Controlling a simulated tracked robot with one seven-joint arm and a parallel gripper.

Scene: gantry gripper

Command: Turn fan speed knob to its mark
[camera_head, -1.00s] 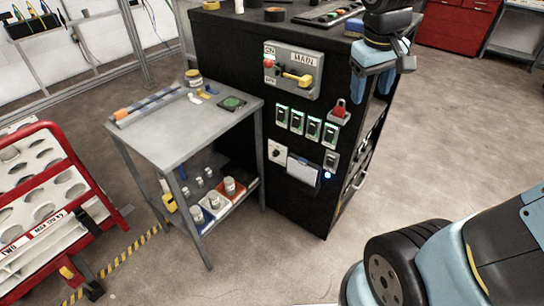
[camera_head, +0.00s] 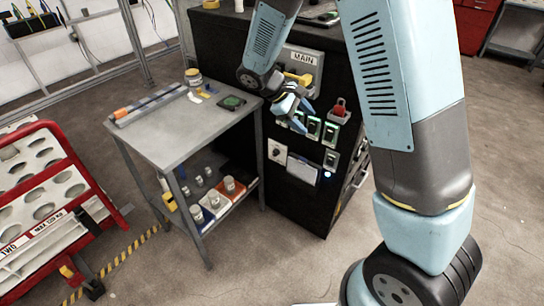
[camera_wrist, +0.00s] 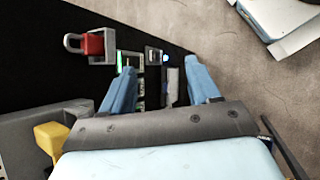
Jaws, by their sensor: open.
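A white plate with a small dark knob (camera_head: 277,151) is on the front of the black cabinet, left of a document holder (camera_head: 303,169); I take it for the fan speed knob. Its pointer and mark are too small to read. In the wrist view I cannot make out the knob. My gripper (camera_head: 297,104) is in front of the cabinet, above the knob and over the row of switches. It is open and empty, and its two blue fingers (camera_wrist: 160,86) stand apart in the wrist view, with the switches showing between them.
The MAIN panel with its yellow handle (camera_wrist: 50,138) is close beside my gripper. A red padlock (camera_head: 340,108) hangs right of the switches (camera_head: 314,128). A grey side table (camera_head: 170,140) stands left of the cabinet. Floor in front is clear.

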